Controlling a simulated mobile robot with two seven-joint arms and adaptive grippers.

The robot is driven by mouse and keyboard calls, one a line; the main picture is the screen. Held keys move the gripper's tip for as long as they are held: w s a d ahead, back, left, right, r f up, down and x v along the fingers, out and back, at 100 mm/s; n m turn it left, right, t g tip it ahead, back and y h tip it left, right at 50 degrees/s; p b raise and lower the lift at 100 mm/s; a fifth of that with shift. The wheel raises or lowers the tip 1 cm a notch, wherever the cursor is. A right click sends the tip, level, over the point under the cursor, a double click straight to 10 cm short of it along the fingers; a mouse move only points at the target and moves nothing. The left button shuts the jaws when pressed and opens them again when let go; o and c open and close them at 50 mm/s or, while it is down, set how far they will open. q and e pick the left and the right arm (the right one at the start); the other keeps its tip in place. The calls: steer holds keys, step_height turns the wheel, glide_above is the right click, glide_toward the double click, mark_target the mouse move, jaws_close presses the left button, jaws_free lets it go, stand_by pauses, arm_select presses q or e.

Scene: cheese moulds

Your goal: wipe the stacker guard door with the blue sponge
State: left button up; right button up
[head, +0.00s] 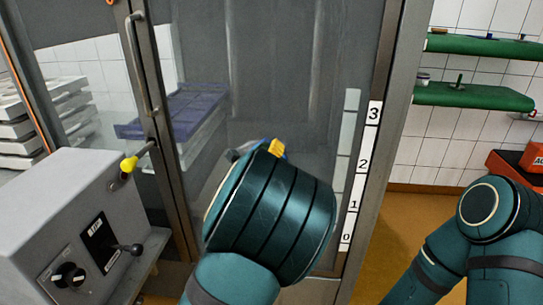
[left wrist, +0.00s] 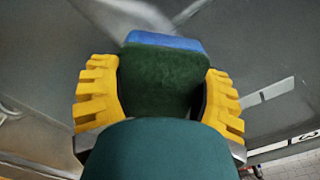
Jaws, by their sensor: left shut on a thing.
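The stacker guard door (head: 290,60) is a tall grey see-through panel in a metal frame, with a vertical bar handle (head: 140,65) at its left. My left gripper (left wrist: 160,90) is shut on the blue sponge (left wrist: 164,40), which has a dark green face between the yellow fingers. In the head view my left wrist hides most of the gripper; one yellow fingertip and a sliver of blue show in front of the door's lower part. The sponge is close to the door, but I cannot tell if it touches. My right arm shows at the right, its gripper out of view.
A grey control box (head: 75,225) with knobs and a lever stands at the lower left. A strip numbered 0 to 3 (head: 365,165) runs along the door's right side. Green shelves (head: 475,95) hang on the tiled wall, and an orange box (head: 520,165) is below.

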arm_select(q)
steer(key=shift+a, duration=1.25)
steer(key=shift+w+a+b, duration=0.15)
steer(key=shift+a+b, duration=0.4)
steer(key=shift+a, duration=2.05)
steer(key=shift+w+a+b, duration=0.1)
steer(key=shift+a+b, duration=0.4)
steer(key=shift+a, duration=2.1)
glide_toward(224, 148)
steer(key=shift+w, duration=0.95)
